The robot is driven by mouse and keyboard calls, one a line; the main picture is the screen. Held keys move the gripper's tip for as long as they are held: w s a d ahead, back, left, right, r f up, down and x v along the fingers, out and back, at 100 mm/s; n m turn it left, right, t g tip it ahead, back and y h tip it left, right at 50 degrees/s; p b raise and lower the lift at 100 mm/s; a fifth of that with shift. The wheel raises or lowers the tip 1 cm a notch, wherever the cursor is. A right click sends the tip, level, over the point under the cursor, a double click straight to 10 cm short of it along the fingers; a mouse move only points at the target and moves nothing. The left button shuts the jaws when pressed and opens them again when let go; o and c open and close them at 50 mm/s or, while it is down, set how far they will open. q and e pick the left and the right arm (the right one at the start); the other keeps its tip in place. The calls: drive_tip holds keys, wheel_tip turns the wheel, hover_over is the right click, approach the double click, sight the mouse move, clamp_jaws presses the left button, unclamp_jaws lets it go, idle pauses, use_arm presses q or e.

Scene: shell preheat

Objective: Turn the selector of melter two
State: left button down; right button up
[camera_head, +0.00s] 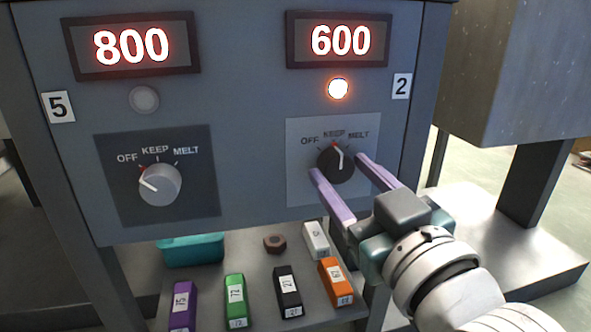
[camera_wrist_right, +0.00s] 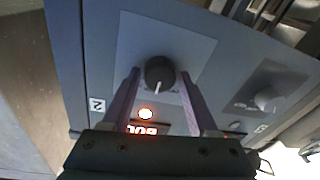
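The selector of melter two is a black round knob (camera_head: 337,162) on a light grey plate (camera_head: 300,190), under the lit 600 display (camera_head: 337,40) and beside the "2" label (camera_head: 401,86). The knob also shows in the right wrist view (camera_wrist_right: 159,70). My right gripper (camera_head: 339,166) is open, with its two purple fingers on either side of the knob. In the wrist view a gap shows beside the knob; contact cannot be told. My left gripper is not in view.
A second melter (camera_head: 160,185) with label 5, an 800 display and a silver knob turned toward OFF is on the left. A lamp (camera_head: 338,89) glows above the black knob. On the shelf below are several coloured labelled blocks (camera_head: 288,290), a teal container (camera_head: 192,250) and a brown nut-shaped piece (camera_head: 275,244).

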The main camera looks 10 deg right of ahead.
drive_tip(key=shift+o, duration=1.4)
drive_tip(key=shift+s+r+p, duration=0.1)
drive_tip(key=shift+s+p, duration=0.25)
drive_tip(key=shift+s, duration=0.05)
drive_tip(key=s+d+f+p, duration=0.1)
drive_tip(key=s+p, duration=0.2)
drive_tip(key=s, duration=0.6)
drive_tip(key=shift+d+r+p, duration=0.1)
drive_tip(key=shift+p, duration=0.25)
